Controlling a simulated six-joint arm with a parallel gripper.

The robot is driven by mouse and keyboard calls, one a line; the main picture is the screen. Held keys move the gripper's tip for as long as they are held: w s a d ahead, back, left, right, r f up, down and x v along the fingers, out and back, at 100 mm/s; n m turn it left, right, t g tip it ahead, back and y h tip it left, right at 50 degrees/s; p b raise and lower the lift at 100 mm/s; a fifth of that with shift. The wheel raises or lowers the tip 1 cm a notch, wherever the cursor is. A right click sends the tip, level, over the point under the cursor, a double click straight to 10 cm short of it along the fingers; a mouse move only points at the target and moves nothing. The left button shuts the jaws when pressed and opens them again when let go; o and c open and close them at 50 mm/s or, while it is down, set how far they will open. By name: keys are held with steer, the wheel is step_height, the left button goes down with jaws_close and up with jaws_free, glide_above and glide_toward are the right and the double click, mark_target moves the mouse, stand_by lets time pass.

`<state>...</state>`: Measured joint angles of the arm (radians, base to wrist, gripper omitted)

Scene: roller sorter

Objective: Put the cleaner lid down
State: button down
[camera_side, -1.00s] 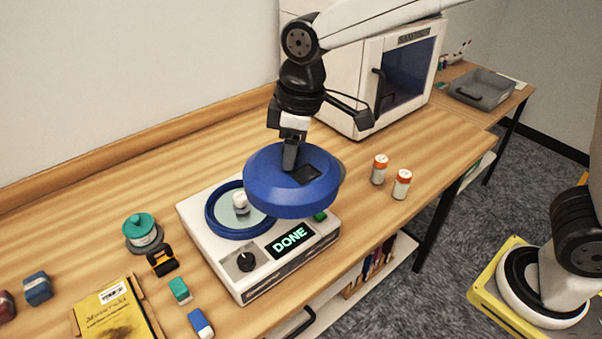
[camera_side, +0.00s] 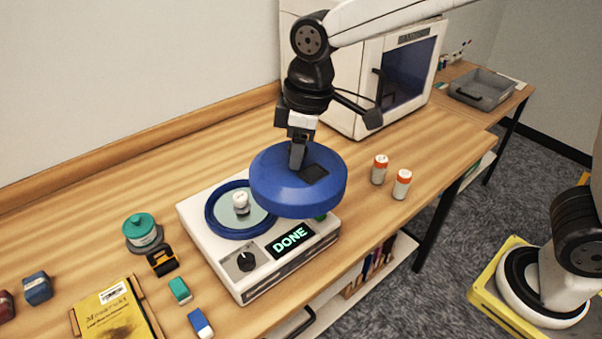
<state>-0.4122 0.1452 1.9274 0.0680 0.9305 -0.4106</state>
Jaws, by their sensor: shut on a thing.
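The cleaner lid (camera_side: 292,192) is a thick blue disc with a dark square patch on top. My gripper (camera_side: 298,160) is shut on it from above and holds it in the air, over the right part of the cleaner. The cleaner (camera_side: 212,244) is a white box with a blue ring around a round basin, a black knob and a screen reading DONE. A small white capped item (camera_side: 241,203) stands in the open basin. The lid hides the cleaner's back right corner and part of the table behind it.
A white cabinet (camera_side: 345,90) is behind. A teal-lidded jar (camera_side: 142,232), a black clip-like item (camera_side: 162,261), two erasers (camera_side: 180,290) and a yellow book (camera_side: 113,315) lie left. Table between lid and bottles is clear.

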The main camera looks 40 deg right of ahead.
steer(key=w+d+f, duration=0.2)
steer(key=d+f, duration=0.2)
steer(key=d, duration=0.6)
steer(key=w+d+f, duration=0.3)
steer(key=d+f, duration=0.1)
steer(key=d, duration=0.6)
steer(key=shift+d+f, duration=0.2)
steer(key=shift+d, duration=0.15)
steer(key=shift+w, duration=0.1)
steer(key=w+f, duration=0.9)
steer(key=w, duration=0.4)
steer(key=shift+w+d+f, duration=0.15)
steer(key=shift+d, duration=0.25)
steer(key=shift+f, duration=0.1)
